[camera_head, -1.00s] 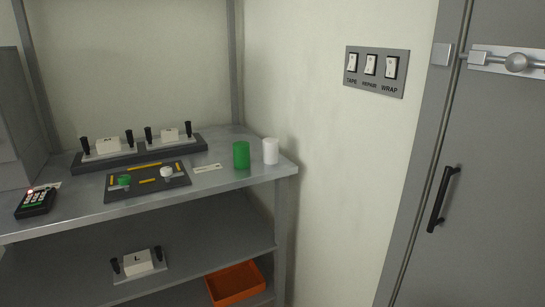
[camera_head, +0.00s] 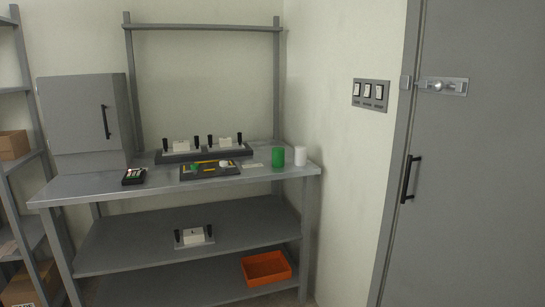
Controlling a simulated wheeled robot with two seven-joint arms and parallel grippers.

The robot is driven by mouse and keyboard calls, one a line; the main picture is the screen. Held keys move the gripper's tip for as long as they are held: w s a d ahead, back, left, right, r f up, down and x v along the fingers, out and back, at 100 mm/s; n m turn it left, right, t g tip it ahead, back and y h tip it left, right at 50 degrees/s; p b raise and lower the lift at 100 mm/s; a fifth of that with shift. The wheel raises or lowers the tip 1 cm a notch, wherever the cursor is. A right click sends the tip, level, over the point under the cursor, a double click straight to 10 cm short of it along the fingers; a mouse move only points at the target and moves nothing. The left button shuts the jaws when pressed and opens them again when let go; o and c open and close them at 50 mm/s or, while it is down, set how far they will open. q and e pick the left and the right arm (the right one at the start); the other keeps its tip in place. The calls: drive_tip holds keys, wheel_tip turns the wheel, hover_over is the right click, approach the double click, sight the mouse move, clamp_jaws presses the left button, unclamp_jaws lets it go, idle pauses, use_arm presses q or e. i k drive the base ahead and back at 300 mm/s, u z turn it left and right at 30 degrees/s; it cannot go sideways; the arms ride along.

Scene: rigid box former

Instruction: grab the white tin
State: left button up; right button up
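The white tin (camera_head: 300,156) is a small white cylinder standing upright near the right end of the grey workbench top (camera_head: 225,178). A green tin (camera_head: 278,157) of similar size stands upright just to its left. Neither of my grippers shows in the head view.
A dark tray (camera_head: 210,174) with small green and white parts lies left of the tins, before a rack of handled blocks (camera_head: 205,154). A keypad device (camera_head: 134,176) and grey cabinet (camera_head: 84,122) stand left. An orange bin (camera_head: 266,268) is below. A grey door (camera_head: 470,180) is at right.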

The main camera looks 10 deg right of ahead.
sight(301, 151)
drive_tip(key=u, duration=0.8)
drive_tip(key=i, duration=1.85)
drive_tip(key=z, duration=0.65)
